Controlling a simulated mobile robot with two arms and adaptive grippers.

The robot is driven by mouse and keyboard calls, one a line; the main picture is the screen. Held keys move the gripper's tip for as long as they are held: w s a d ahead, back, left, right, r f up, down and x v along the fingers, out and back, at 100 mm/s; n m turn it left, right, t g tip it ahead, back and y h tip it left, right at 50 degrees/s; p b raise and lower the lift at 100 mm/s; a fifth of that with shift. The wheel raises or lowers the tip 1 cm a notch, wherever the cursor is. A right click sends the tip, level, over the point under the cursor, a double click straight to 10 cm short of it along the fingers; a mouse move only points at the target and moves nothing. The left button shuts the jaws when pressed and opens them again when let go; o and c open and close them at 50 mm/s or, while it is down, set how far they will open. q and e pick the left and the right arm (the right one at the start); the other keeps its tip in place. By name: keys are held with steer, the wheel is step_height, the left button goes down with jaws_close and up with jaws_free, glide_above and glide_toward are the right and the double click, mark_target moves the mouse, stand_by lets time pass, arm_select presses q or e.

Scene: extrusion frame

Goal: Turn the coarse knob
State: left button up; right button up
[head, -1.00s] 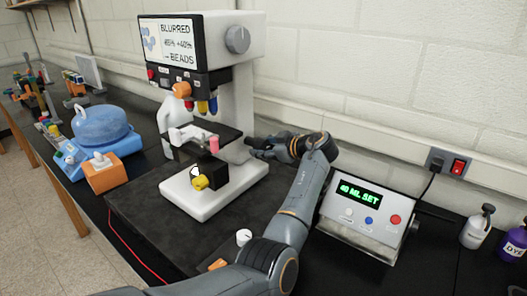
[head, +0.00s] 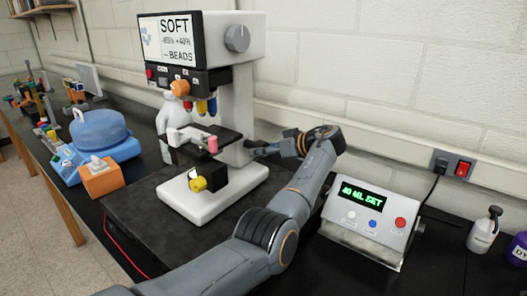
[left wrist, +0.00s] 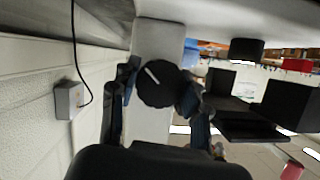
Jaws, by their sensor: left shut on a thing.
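The white and black microscope (head: 222,105) stands on a dark mat, its screen (head: 178,37) reading "SOFT" with "BEADS" below. In the left wrist view the coarse knob (left wrist: 158,76), round and black with a white mark line, sits on the microscope's pale side. My left gripper (left wrist: 158,92) has a finger on each side of this knob and is shut on it. My right gripper is not in view.
A blue device (head: 105,137) and an orange tissue box (head: 100,177) are at the left. My arm crosses the mat's right part.

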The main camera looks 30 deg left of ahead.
arm_select(q)
steer(key=shift+r, duration=0.1)
steer(key=o, duration=1.1)
steer(key=shift+a, duration=0.15)
steer(key=shift+o, duration=0.2)
steer(key=v, duration=0.7)
steer(key=shift+d, duration=0.3)
